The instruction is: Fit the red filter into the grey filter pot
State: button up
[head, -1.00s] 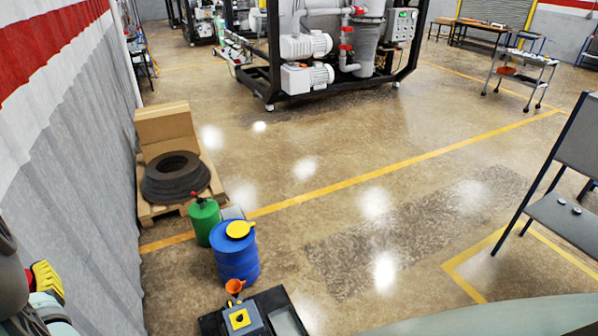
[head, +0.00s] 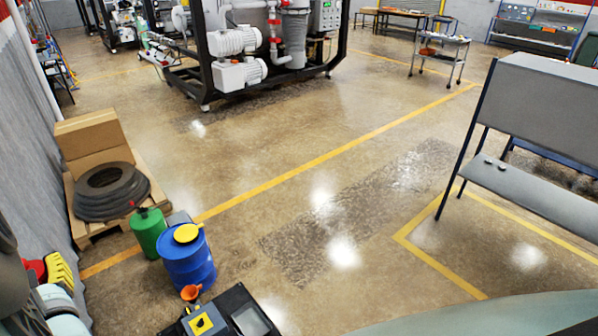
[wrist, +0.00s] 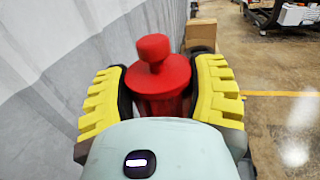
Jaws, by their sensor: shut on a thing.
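The red filter (wrist: 165,75) is between the yellow-padded fingers of my gripper (wrist: 162,92) in the wrist view. My gripper is shut on it, and its rounded knob points away from my palm. In the head view the gripper shows at the left edge (head: 50,270), with a bit of the red filter (head: 36,268) beside a yellow finger. It is held in the air by the wall. I cannot make out the grey filter pot for certain in either view.
A blue drum (head: 188,262), a green can (head: 148,232) and a pallet with black rings (head: 110,190) stand at the left. A pump frame (head: 262,60) is at the back. A grey-topped stand (head: 535,200) is at the right. The middle floor is clear.

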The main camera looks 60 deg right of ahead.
jog(key=d+f+m+g+h+b, duration=0.1)
jog(key=d+f+b, duration=0.4)
jog(key=f+b, duration=1.8)
jog(key=d+f+m+g+h+b, duration=0.1)
jog(key=d+f+m+h+b, duration=0.2)
jog(key=f+b, duration=2)
jog(key=w+d+f+m+g+h+b, duration=0.1)
jog(key=d+f+h+b, duration=0.5)
jog(key=f+b, duration=1.8)
notch_tip(320, 180, down, 6)
jog(key=shift+d+f+m+g, duration=0.2)
jog(key=shift+d+m+g, duration=0.3)
jog(key=shift+d+m, duration=0.5)
jog(key=shift+f, duration=0.1)
